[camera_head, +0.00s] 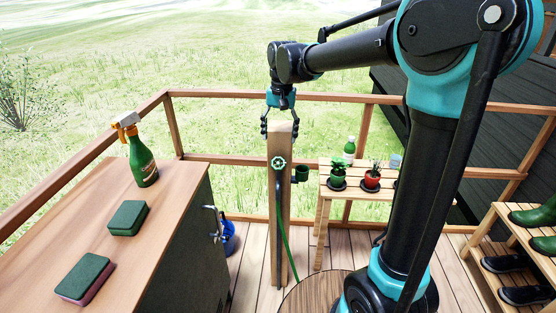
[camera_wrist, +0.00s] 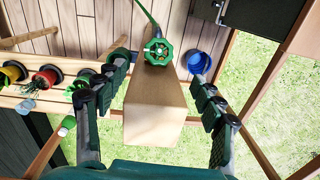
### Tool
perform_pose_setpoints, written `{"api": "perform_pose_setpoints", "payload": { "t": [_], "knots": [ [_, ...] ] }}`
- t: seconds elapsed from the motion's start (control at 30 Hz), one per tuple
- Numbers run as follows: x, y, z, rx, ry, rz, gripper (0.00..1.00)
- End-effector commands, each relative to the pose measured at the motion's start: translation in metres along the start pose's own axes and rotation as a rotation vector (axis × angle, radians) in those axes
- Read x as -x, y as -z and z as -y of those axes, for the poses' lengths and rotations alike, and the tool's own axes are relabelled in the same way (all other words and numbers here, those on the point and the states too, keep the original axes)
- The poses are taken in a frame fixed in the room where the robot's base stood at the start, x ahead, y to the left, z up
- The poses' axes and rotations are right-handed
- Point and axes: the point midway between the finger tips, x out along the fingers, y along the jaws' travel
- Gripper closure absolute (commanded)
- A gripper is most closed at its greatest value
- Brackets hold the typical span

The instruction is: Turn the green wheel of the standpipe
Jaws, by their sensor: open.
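The standpipe is a square wooden post (camera_head: 280,210) standing upright on the deck. A small green wheel (camera_head: 278,163) sits on its front face near the top. In the wrist view the green wheel (camera_wrist: 158,51) shows past the post's pale top (camera_wrist: 153,117), at the upper middle. My gripper (camera_head: 280,128) is above the post top, pointing down. Its fingers are spread to the left and right of the post in the wrist view (camera_wrist: 160,75). It is open and holds nothing, and it does not touch the wheel. Finger contact with the post cannot be told.
A wooden-topped cabinet (camera_head: 110,225) with sponges and a spray bottle (camera_head: 140,155) stands at left. A slatted table (camera_head: 325,188) with potted plants is right of the post. A green hose (camera_head: 287,250) hangs from the standpipe. Railings stand behind.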

Motion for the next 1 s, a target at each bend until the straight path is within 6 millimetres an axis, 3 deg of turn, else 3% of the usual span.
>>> {"api": "perform_pose_setpoints", "payload": {
  "t": [0.3, 0.5, 0.93, 1.0],
  "knots": [
    [-0.062, 0.0, 0.0, 0.0, 0.0, 0.0, 0.32],
    [-0.088, 0.0, 0.0, 0.0, 0.0, -0.001, 0.32],
    [-0.099, 0.0, 0.0, 0.0, 0.0, 0.0, 0.32],
    [-0.099, 0.0, 0.0, 0.0, 0.0, 0.0, 0.38]
  ]
}}
